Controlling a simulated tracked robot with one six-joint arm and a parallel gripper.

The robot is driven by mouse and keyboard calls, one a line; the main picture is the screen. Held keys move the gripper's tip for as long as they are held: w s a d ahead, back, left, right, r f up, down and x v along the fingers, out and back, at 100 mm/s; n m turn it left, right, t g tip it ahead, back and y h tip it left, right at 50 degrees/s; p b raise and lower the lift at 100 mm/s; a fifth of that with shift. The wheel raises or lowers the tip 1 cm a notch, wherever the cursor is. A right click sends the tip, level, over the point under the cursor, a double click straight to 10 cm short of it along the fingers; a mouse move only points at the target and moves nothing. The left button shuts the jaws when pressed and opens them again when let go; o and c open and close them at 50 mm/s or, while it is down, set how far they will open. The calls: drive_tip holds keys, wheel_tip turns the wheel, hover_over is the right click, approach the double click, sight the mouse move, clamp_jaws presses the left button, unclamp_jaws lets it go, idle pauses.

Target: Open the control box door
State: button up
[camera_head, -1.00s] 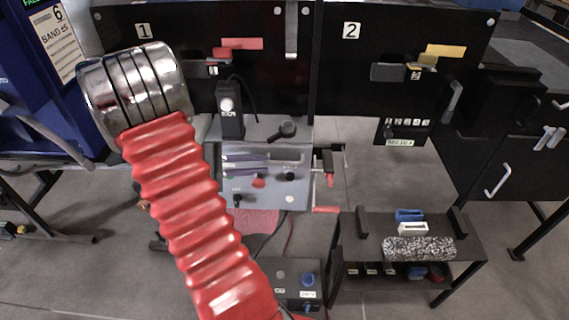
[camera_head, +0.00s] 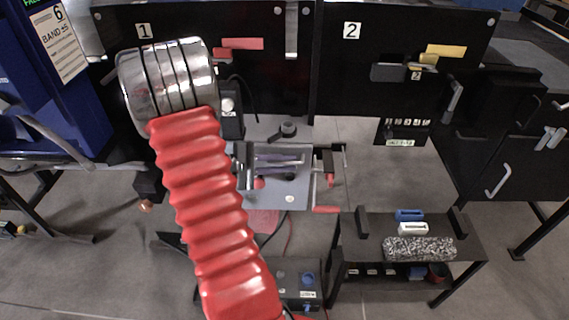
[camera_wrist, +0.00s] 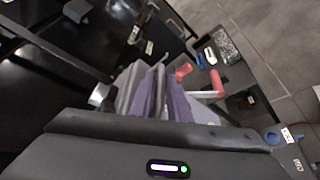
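What looks like the control box is a light grey panel (camera_head: 270,193) with knobs in the middle of the head view, partly hidden by my red arm. At its right edge are a black fitting and red handles (camera_head: 326,210). The red handles also show in the wrist view (camera_wrist: 216,86), just beyond my fingers. My gripper (camera_head: 303,161) points right across the panel, with its tips a little left of the red handles. Contact with the panel cannot be told.
Black boards numbered 1 (camera_head: 143,30) and 2 (camera_head: 351,31) stand behind. A low black table (camera_head: 350,240) at the right holds blue and white blocks and a speckled piece. A small dark box (camera_head: 300,268) sits below the panel.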

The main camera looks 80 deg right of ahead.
clamp_jaws()
